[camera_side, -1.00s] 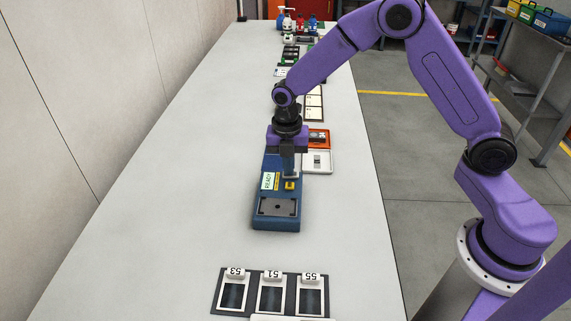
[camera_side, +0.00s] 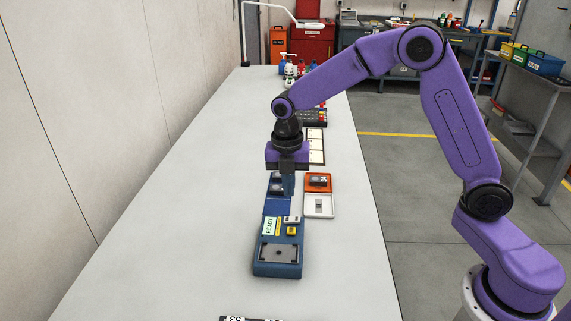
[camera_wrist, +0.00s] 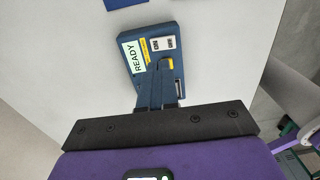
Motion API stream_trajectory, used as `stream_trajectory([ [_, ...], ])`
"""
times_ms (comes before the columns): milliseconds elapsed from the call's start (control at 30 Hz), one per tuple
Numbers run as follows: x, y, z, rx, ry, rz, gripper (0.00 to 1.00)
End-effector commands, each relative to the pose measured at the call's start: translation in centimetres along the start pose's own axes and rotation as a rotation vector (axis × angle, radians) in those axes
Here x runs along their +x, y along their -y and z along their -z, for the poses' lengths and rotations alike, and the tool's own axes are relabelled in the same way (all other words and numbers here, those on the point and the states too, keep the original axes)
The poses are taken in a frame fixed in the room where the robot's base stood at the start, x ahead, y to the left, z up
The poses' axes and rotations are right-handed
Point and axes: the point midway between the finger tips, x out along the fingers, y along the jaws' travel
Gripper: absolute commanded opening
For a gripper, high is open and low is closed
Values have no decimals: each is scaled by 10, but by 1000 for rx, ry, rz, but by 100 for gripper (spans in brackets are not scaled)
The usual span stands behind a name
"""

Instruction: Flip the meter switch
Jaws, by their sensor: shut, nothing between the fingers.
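The blue meter (camera_side: 262,254) lies on the long table, with a READY display (camera_side: 267,226), a white switch-like piece (camera_side: 293,219) and a yellow piece (camera_side: 292,231). The wrist view shows the meter (camera_wrist: 132,71), its display (camera_wrist: 132,57), the white piece with two dark marks (camera_wrist: 162,44) and the yellow piece (camera_wrist: 167,64). My gripper (camera_side: 287,193) is shut and empty, pointing down above the far side of the meter, apart from the white piece. The fingers partly hide the meter's near part in the wrist view. The switch's position is too small to tell.
An orange tray (camera_side: 309,187) and a white tray (camera_side: 310,211) stand close right of the meter. A blue case with dark round parts (camera_side: 277,181) is behind the fingers. A dark rack (camera_side: 230,319) shows at the bottom edge. The table left of the meter is clear.

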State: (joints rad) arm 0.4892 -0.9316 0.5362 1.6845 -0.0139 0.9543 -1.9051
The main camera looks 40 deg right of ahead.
Motion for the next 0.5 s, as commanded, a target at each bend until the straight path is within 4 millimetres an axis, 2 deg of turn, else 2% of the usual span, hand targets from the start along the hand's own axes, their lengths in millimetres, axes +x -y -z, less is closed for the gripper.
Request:
stream_trajectory([
  [33,-12,-2,0,-1,2,-6,0],
  [200,-42,-5,0,0,1,-4,0],
  [333,-56,-7,0,-1,1,-3,0],
  [500,-65,-7,0,-1,0,-1,0],
])
